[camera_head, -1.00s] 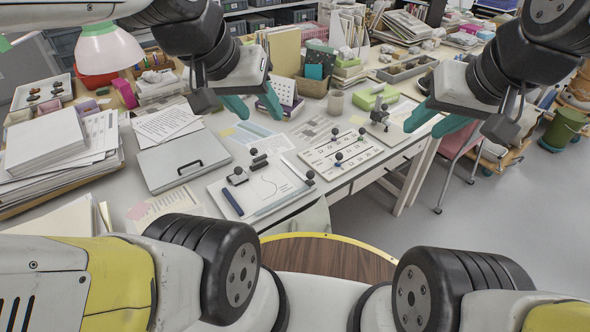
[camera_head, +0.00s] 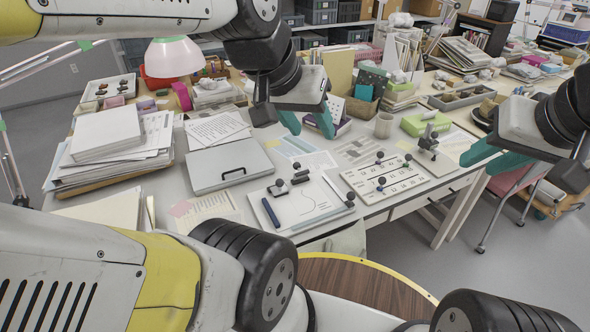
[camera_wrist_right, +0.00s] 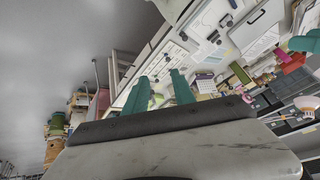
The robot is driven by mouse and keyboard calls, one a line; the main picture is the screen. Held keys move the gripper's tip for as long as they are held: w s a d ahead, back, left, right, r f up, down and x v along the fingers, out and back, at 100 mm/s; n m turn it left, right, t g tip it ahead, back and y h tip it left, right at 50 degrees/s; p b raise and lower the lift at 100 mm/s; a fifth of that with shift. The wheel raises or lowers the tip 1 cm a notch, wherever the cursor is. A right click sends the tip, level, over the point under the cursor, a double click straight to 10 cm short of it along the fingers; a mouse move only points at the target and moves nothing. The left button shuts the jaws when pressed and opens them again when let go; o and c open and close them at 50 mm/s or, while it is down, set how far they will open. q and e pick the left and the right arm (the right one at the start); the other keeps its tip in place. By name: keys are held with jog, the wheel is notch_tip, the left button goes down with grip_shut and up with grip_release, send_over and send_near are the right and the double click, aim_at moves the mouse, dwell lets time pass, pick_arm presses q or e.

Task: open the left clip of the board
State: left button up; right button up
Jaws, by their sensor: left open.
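The white board (camera_head: 318,212) lies flat near the table's front edge, with a curved line on its sheet. Its left clip (camera_head: 278,189), with a black knob, is at the board's upper left edge. Another black knob (camera_head: 350,197) is at its right edge. My left gripper (camera_head: 308,122) is open and empty, above the table and beyond the board in the picture. My right gripper (camera_head: 494,158) hangs to the right, past the table's right edge in the picture. In the right wrist view its two teal fingers (camera_wrist_right: 159,92) are apart with nothing between them.
A dark blue bar (camera_head: 271,212) and small black blocks (camera_head: 300,178) lie by the board's left part. A grey case (camera_head: 228,166) is left of it. A printed card with knobs (camera_head: 385,180) is to its right.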

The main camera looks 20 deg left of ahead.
jog(key=shift+w, duration=0.15)
jog(key=c, duration=0.4)
jog(key=shift+n, duration=0.7)
jog(key=w+a+f, duration=0.1)
jog(key=w, duration=0.2)
jog(key=w+a+f, duration=0.2)
jog(key=w, duration=0.1)
jog(key=w+a+f, duration=0.2)
jog(key=w, duration=0.1)
jog(key=shift+w, duration=0.3)
grip_shut()
jog(key=w+a+f+g+y, duration=0.1)
jog(key=w+a+f, duration=0.3)
jog(key=a+f, duration=0.8)
jog(key=w+a+f+n+g+y, duration=0.1)
jog(key=w+a+f+y, duration=0.3)
jog(key=a+f, duration=0.7)
jog(key=shift+w+a+f, duration=0.25)
jog(key=shift+a+f, duration=0.1)
jog(key=shift+a, duration=0.55)
